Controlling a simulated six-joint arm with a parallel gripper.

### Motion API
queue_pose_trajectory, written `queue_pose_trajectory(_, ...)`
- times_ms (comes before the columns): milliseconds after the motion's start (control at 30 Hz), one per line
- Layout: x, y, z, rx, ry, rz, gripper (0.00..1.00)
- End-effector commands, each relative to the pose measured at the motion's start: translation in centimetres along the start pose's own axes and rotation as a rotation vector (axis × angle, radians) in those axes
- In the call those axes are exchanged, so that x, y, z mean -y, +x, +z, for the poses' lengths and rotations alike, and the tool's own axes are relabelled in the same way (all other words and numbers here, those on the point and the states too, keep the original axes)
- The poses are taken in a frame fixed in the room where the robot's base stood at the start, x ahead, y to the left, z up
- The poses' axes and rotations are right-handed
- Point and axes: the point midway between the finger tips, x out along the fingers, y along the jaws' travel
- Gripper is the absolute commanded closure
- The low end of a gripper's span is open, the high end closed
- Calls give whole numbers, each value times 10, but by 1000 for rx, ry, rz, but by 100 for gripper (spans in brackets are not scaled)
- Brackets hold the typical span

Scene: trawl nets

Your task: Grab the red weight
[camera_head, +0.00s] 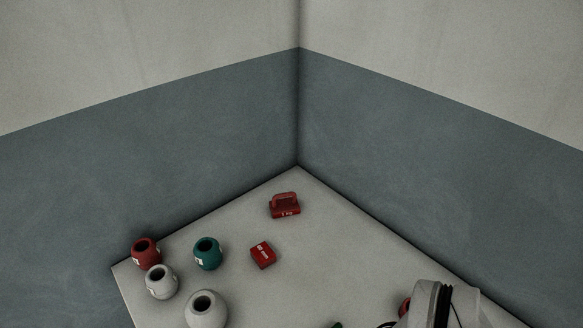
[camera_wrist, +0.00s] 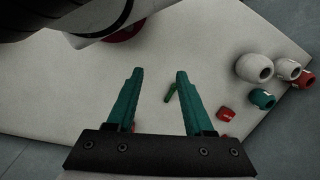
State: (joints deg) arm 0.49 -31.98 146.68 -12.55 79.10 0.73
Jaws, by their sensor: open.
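The red weight (camera_head: 285,207), a block with a raised handle and a pale label, rests on the table near its back corner in the head view. In the wrist view, small red patches show beside the fingers, too hidden to tell whether one is the weight. My gripper (camera_wrist: 160,71) has two teal fingers spread apart with nothing held between them. In the head view only part of my arm shows at the bottom right, well apart from the weight.
A red box (camera_head: 263,255) lies in front of the weight. A red pot (camera_head: 145,259), a teal pot (camera_head: 208,257), a white pot (camera_head: 162,287) and a larger white pot (camera_head: 206,315) stand at left. A small green piece (camera_wrist: 170,93) lies on the table. Walls meet behind.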

Motion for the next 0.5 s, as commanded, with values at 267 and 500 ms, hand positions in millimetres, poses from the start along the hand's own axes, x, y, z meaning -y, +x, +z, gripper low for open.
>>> queue_pose_trajectory(267, 12, 7, -34, -72, -138, -1, 48)
queue_pose_trajectory(500, 108, 57, -220, -585, -911, 74, 48)
